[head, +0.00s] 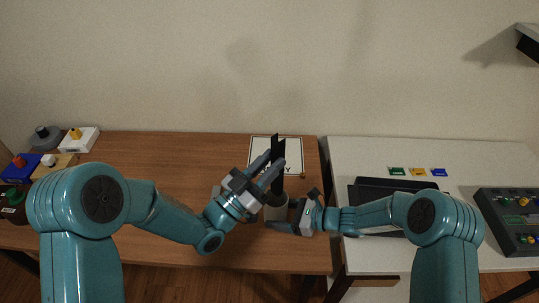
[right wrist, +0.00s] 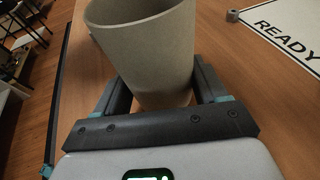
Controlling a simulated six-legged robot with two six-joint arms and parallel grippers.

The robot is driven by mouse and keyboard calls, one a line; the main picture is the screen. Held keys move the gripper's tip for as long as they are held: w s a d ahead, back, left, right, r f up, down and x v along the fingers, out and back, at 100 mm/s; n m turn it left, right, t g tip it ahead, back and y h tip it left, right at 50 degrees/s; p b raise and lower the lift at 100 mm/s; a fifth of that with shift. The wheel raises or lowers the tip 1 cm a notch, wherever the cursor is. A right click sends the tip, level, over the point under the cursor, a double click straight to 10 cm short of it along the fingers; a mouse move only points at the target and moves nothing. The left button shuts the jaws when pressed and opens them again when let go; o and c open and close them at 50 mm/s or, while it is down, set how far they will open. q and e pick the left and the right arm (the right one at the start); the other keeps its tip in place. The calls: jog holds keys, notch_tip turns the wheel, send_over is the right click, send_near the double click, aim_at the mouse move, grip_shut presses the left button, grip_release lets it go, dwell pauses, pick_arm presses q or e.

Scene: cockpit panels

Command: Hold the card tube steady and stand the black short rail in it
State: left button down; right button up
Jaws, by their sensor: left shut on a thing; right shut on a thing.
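The card tube (head: 276,210) is a pale grey, open-topped cylinder standing near the front right of the brown table. In the right wrist view the tube (right wrist: 150,50) sits between the two fingers of my right gripper (right wrist: 155,88), which is shut on it. In the head view my right gripper (head: 288,213) reaches it from the right. My left gripper (head: 271,166) is shut on the black short rail (head: 278,150), held roughly upright above the tube. The rail's lower part is partly hidden by the gripper, and I cannot tell whether its end is inside the tube.
A white READY sign (head: 292,151) lies behind the tube. A white table (head: 450,155) on the right bears a black tray (head: 368,190), coloured tags and a control panel (head: 512,215). Button boxes (head: 80,139) stand at the far left. The brown table's middle is clear.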

aim_at(274, 182)
pick_arm(q)
jog(key=shift+f, duration=4.1)
jog(key=c, duration=0.8)
grip_release()
jog(key=v, duration=0.7)
jog(key=shift+s+a, duration=0.15)
